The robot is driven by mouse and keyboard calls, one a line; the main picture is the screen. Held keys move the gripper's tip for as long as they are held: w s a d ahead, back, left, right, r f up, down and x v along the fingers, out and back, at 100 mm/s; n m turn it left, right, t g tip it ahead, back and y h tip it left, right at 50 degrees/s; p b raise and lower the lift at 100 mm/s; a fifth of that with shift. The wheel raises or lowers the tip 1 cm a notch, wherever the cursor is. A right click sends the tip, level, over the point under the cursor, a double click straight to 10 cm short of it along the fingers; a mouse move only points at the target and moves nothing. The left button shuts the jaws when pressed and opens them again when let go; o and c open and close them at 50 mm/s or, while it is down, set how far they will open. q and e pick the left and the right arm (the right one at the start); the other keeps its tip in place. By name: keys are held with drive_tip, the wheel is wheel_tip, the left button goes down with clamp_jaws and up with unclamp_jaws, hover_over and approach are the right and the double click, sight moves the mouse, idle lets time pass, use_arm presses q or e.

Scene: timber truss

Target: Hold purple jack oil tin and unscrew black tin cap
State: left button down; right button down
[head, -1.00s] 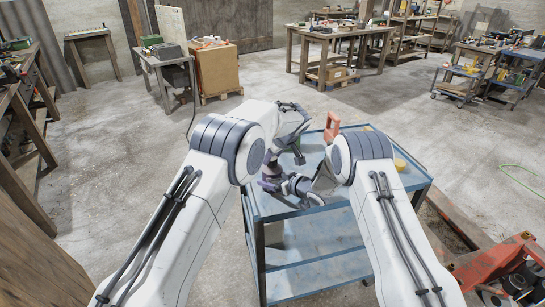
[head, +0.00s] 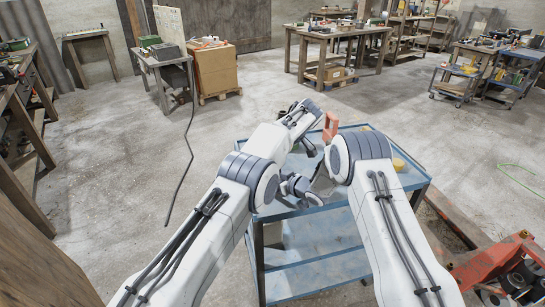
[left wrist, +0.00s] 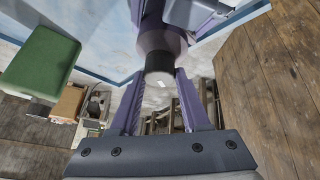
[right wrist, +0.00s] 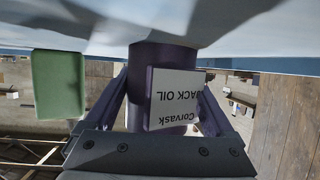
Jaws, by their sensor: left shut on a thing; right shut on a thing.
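The purple jack oil tin (right wrist: 155,95) shows in the right wrist view, with a white label reading "Corvask JACK OIL" upside down in that picture. My right gripper (right wrist: 160,92) is shut on the tin's body, one finger on each side. In the left wrist view the black tin cap (left wrist: 159,64) lies between the fingertips of my left gripper (left wrist: 160,75), which is shut on it. In the head view my left arm hides the tin and cap.
A blue cart (head: 320,245) stands in front of me. An orange handle-like thing (head: 331,127) and a yellow round thing (head: 398,163) are on its top. A green box-like thing (left wrist: 40,62) shows beyond my left gripper. A red machine (head: 500,265) stands at right.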

use_arm(q)
drive_tip(key=shift+s+f, duration=0.15)
drive_tip(key=shift+f, duration=0.1)
drive_tip(key=c, duration=0.6)
unclamp_jaws()
drive_tip(key=o, duration=0.6)
drive_tip(key=shift+r, duration=0.15)
drive_tip(key=shift+r, duration=0.1)
drive_tip(key=shift+r, duration=1.75)
